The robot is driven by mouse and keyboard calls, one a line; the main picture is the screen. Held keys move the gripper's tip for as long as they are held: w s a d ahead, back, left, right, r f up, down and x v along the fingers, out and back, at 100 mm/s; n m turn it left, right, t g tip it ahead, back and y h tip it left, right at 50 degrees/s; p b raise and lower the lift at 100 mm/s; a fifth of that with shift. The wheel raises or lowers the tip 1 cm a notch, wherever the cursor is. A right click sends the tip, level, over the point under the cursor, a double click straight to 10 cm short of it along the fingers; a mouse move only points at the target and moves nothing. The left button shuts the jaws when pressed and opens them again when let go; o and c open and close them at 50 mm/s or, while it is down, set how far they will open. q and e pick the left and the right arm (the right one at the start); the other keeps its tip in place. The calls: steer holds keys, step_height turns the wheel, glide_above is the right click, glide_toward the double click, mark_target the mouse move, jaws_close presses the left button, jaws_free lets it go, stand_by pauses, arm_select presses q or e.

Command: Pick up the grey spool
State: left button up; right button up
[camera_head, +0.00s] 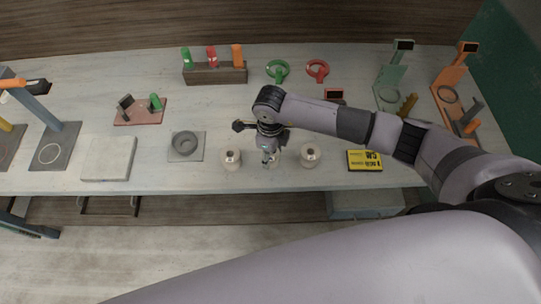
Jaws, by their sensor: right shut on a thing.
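My right gripper (269,158) points down at the front middle of the bench, between two pale spools. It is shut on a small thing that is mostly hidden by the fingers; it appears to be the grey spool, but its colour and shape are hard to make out. One pale beige spool (231,160) stands upright just left of the gripper. Another pale spool (310,155) stands upright to its right. Both are apart from the fingers. My left gripper is not in view.
A grey ring on a square plate (173,155) and a pale grey block (108,159) lie to the left. A yellow box (364,160) lies right. A wooden rack (215,76), green ring (277,71) and red ring (317,70) are behind. Coloured stands flank both ends.

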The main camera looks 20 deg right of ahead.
steer(key=c, duration=0.5)
steer(key=shift+c, duration=0.2)
steer(key=shift+r, duration=0.15)
